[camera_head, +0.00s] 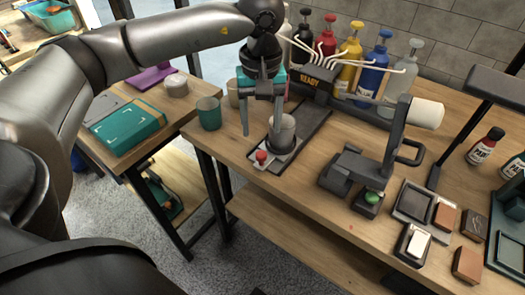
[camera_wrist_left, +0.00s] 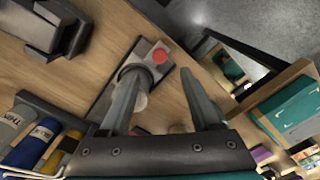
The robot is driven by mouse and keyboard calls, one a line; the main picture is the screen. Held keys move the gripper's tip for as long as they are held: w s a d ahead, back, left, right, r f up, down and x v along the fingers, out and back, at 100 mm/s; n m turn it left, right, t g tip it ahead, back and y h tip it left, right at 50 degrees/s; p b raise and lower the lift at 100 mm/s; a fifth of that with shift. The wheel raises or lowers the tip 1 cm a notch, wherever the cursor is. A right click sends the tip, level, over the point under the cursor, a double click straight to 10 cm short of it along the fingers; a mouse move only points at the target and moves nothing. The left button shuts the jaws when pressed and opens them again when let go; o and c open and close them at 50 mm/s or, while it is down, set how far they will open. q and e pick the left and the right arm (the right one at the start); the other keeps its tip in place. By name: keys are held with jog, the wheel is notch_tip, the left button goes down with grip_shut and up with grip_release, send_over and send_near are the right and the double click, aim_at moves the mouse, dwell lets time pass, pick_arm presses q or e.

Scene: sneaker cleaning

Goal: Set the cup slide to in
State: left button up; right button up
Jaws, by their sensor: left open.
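The cup slide is a dark track (camera_head: 308,124) running from the dispenser toward the table's front edge. Its grey carriage at the front end carries a grey cup (camera_head: 285,137) and a red knob (camera_head: 261,156). In the left wrist view, the red knob (camera_wrist_left: 160,56) shows beyond the fingers, and the cup (camera_wrist_left: 141,102) is partly hidden behind one finger. My left gripper (camera_head: 262,124) is open, pointing down, with one finger in front of or beside the cup and the other over the table to its left. Contact cannot be told. My right gripper is not in view.
A dispenser reading READY (camera_head: 312,80) stands at the back with several pump bottles behind it. A teal cup (camera_head: 209,113) is left of my gripper. A press-like device with a white roller (camera_head: 425,114) stands to the right. The table's front edge is close to the slide.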

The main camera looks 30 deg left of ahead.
aim_at(261, 154)
pick_arm(q)
notch_tip(261, 154, down, 7)
jog(key=shift+r+b, duration=0.15)
jog(key=shift+b, duration=0.3)
jog(key=shift+f, duration=0.75)
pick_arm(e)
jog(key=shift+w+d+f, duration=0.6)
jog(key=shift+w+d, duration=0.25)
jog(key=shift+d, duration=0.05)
pick_arm(q)
jog(key=c, duration=0.5)
grip_shut()
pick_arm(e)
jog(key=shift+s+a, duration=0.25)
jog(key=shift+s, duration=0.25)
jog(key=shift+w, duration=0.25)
